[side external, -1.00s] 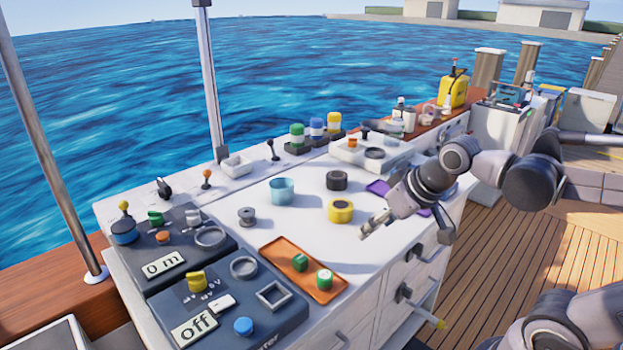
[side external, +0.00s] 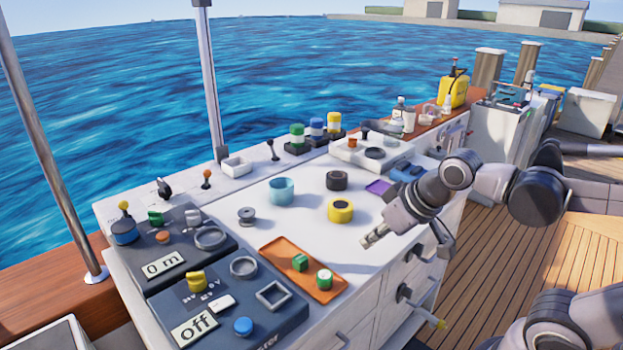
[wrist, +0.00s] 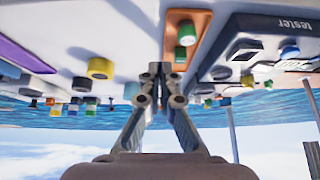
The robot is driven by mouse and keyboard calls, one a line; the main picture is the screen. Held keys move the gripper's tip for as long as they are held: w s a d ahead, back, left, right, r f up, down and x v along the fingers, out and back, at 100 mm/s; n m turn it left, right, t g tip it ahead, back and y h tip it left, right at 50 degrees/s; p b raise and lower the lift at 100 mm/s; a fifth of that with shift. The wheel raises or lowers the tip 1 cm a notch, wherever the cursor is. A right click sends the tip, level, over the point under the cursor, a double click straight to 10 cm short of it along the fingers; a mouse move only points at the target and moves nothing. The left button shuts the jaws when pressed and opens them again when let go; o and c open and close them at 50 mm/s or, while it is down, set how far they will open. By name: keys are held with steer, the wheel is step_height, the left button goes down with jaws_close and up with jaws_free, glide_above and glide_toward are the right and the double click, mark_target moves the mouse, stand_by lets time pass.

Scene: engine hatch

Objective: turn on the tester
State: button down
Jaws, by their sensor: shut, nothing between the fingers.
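The tester (side external: 248,305) is a dark blue-grey panel at the front left of the white bench top, and its display (side external: 194,328) reads "Off". On it are a yellow knob (side external: 196,281), a white switch (side external: 222,303), a blue button (side external: 243,327), a ring and a square frame. Its labelled edge (wrist: 290,22) shows upside down at the upper right in the wrist view. My gripper (side external: 367,242) is shut and empty, above the right edge of the bench, to the right of the orange tray. Its fingertips also show in the wrist view (wrist: 160,72).
An orange tray (side external: 272,252) with two green-marked blocks lies between my gripper and the tester. A second panel (side external: 152,245) reading "0 m" is behind the tester. A yellow ring (side external: 340,210), black ring and blue cup stand mid-bench. Drawer handles jut from the bench front.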

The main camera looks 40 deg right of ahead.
steer(key=w+a+r+g+y, duration=0.1)
steer(key=w+a+r+g, duration=0.2)
steer(key=w+a+r, duration=0.55)
steer(key=g, duration=0.4)
glide_above(215, 306)
steer(key=d, duration=0.2)
steer(key=shift+d+f, duration=0.2)
steer(key=shift+d, duration=0.05)
steer(key=shift+f, duration=0.1)
steer(key=f, duration=0.4)
steer(key=a+f, duration=0.1)
steer(key=f, duration=0.4)
steer(key=a+f, duration=0.1)
steer(key=f, duration=0.3)
steer(key=shift+a+f, duration=0.1)
steer(key=shift+f, duration=0.25)
steer(key=shift+a+f+h, duration=0.25)
steer(key=shift+f+h, duration=0.05)
steer(key=shift+d, duration=0.15)
